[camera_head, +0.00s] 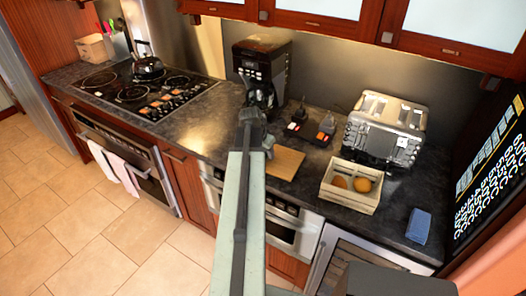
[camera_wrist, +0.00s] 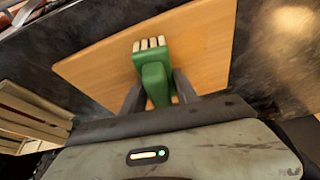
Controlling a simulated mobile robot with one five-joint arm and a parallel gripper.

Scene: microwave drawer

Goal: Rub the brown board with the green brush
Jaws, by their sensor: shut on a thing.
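The green brush (camera_wrist: 154,76) is between the two dark fingers of my gripper (camera_wrist: 158,92) in the wrist view, and the gripper is shut on it. Its pale bristles (camera_wrist: 149,45) point away from the gripper and lie over the brown board (camera_wrist: 205,60). I cannot tell whether the bristles touch the board. In the head view the board (camera_head: 287,163) lies on the dark counter, partly behind my arm.
A wooden crate (camera_head: 347,197) with orange round items stands right of the board. A toaster (camera_head: 386,128), a coffee machine (camera_head: 262,66) and a dark tray (camera_head: 308,131) with small items stand behind. A blue block (camera_head: 418,226) lies at the right. The stove (camera_head: 140,90) is at the left.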

